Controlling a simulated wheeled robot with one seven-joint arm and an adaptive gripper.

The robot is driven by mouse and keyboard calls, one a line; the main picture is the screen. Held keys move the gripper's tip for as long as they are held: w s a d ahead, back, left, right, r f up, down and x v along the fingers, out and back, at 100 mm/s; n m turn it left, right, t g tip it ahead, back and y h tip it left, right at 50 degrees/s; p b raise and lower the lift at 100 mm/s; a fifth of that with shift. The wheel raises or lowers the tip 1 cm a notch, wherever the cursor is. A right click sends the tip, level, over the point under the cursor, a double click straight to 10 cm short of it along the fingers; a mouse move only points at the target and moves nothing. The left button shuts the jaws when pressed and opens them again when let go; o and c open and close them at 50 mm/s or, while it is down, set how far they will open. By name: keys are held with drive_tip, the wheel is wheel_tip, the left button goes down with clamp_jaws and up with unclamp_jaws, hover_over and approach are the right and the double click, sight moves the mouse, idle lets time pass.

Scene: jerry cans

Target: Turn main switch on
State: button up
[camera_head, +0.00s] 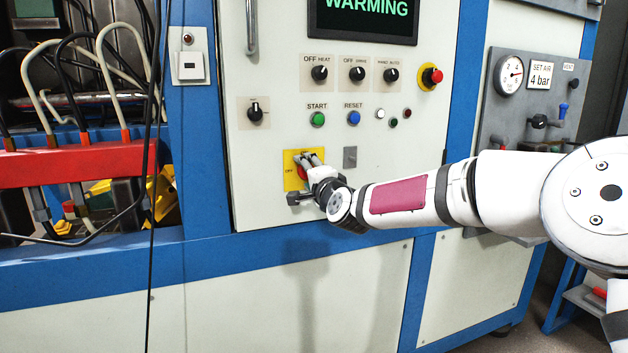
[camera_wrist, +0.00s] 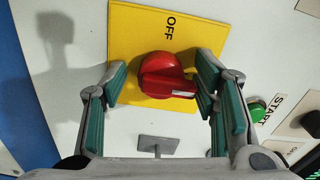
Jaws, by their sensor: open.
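The main switch is a red rotary knob (camera_wrist: 167,74) on a yellow plate (camera_wrist: 133,30), low on the white cabinet panel. The plate also shows in the head view (camera_head: 290,182), with my gripper covering most of the knob. The word OFF is at the top of the plate in the wrist view. The knob's white mark points right there, away from OFF. My gripper (camera_wrist: 162,80) is open, with one finger on each side of the knob. The right finger is very close to the knob's marked end; I cannot tell if it touches. It hides part of the plate's right side.
A small grey plate (camera_head: 350,157) is just right of the switch. The green START button (camera_head: 317,119) and blue RESET button (camera_head: 354,118) are above. A red emergency button (camera_head: 432,76) is at upper right. The screen (camera_head: 364,14) reads WARMING. Hoses and a red bar (camera_head: 75,166) are at left.

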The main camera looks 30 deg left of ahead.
drive_tip(key=v, duration=1.1)
drive_tip(key=shift+s+d, duration=0.25)
drive_tip(key=shift+d, duration=0.05)
drive_tip(key=shift+f, duration=0.1)
drive_tip(key=s+d+f+n+g+h, duration=0.2)
drive_tip(key=s+d+h, duration=0.2)
drive_tip(key=d, duration=0.8)
drive_tip(key=s+d+f+n+g+h, duration=0.15)
drive_tip(key=s+d+h, duration=0.3)
drive_tip(key=d, duration=0.65)
drive_tip(key=s+d+f+n+g+h, duration=0.1)
drive_tip(key=s+d+f+n+h, duration=0.25)
drive_tip(key=d, duration=0.85)
drive_tip(key=s+d+f+g+h, duration=0.1)
drive_tip(key=s+d+g, duration=0.1)
drive_tip(key=s+d, duration=0.5)
drive_tip(key=s+d+f+m+g, duration=0.1)
drive_tip(key=s+d+g, duration=0.15)
drive_tip(key=s, duration=0.95)
drive_tip(key=s+d+g+h, duration=0.1)
drive_tip(key=s+d+g, duration=0.1)
drive_tip(key=s+d, duration=0.5)
wheel_tip(320, 180, up, 22)
drive_tip(key=s+a+t+p, duration=0.1)
drive_tip(key=s+t+p, duration=0.1)
drive_tip(key=p, duration=1.8)
drive_tip(key=shift+s+a+f+t, duration=0.15)
drive_tip(key=shift+a+f+t, duration=0.2)
drive_tip(key=shift+t, duration=0.45)
drive_tip(key=shift+r, duration=0.1)
